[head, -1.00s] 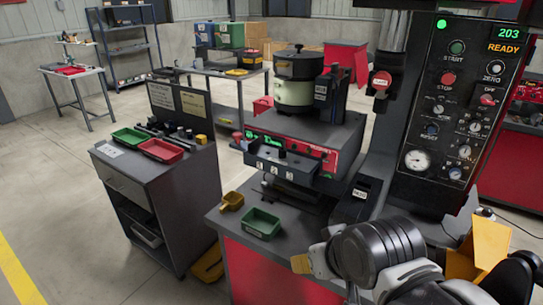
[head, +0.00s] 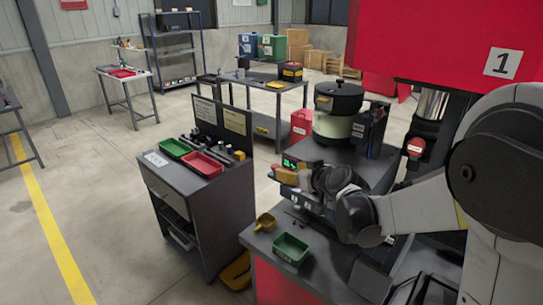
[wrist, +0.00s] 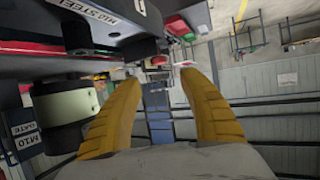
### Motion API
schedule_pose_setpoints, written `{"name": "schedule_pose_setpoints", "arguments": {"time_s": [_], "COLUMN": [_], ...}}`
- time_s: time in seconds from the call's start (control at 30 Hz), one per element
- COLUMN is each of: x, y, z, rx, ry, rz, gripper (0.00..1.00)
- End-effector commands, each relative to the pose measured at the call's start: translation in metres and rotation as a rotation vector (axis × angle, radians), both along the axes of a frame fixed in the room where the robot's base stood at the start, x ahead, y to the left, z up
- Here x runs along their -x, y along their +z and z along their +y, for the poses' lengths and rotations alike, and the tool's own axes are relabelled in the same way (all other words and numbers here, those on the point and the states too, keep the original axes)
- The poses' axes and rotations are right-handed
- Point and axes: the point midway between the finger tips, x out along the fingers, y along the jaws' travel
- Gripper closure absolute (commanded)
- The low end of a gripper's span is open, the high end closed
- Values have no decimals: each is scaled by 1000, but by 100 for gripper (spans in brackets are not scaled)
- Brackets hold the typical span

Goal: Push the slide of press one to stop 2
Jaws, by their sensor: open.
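Press one (head: 420,40) is the red machine at the upper right of the head view, with a white "1" sign. My gripper (head: 284,174) is at the front of the bowl feeder unit, partly covering the numbered slide bar there; the slide's position cannot be made out. In the wrist view my gripper (wrist: 160,78) has two yellow fingers spread apart with nothing between them. A dark block (wrist: 95,25) with an "M10 STEEL" label lies beyond the fingers at the upper left, apart from them.
The black-and-cream feeder bowl (head: 334,115) stands behind my gripper; it also shows in the wrist view (wrist: 62,108). A green tray (head: 290,249) and a yellow scoop (head: 265,222) sit on the bench front. A grey cabinet (head: 185,195) stands left, with open floor beyond.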

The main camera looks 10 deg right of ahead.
Motion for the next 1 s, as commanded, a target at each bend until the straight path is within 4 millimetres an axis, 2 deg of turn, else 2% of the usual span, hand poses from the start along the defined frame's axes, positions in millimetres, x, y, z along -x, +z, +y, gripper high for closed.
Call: {"name": "schedule_pose_setpoints", "arguments": {"time_s": [0.23, 0.6, 0.8, 1.0], "x": [-24, -84, -98, -99], "y": [-11, -38, -43, -43], "z": [7, 29, 35, 35], "rx": [1, 1, 0, 0], "ry": [2, 1, 1, 1], "rz": [-13, -12, -11, -11], "gripper": [51, 51, 51, 51]}}
